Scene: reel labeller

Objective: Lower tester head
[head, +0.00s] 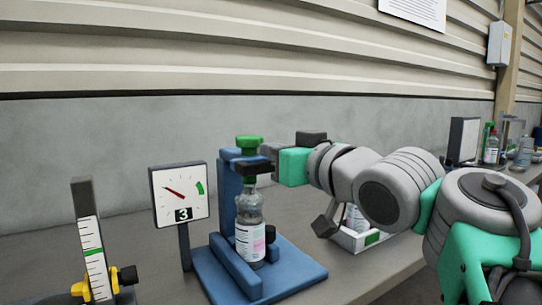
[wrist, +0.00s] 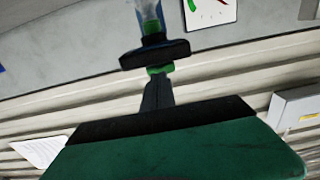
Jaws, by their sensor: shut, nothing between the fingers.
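The tester has a blue stand (head: 228,186) with a blue base. Its dark tester head (head: 257,167) has a green knob (head: 249,142) on top. The head is at the top of a clear labelled bottle (head: 250,214), which stands upright on the base. The wrist view shows the head (wrist: 155,54) upside down, with the green knob (wrist: 160,70) just beyond my fingertips. My gripper (head: 268,149) is shut and empty, close to the right of the knob; I cannot tell whether it touches. It also shows in the wrist view (wrist: 158,82).
A dial gauge (head: 180,195) marked 3 stands left of the tester, its needle pointing up-left, away from the green band. A scale post (head: 92,250) with a yellow slider is at far left. A white tray (head: 352,243) sits behind my arm. The wall is close behind.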

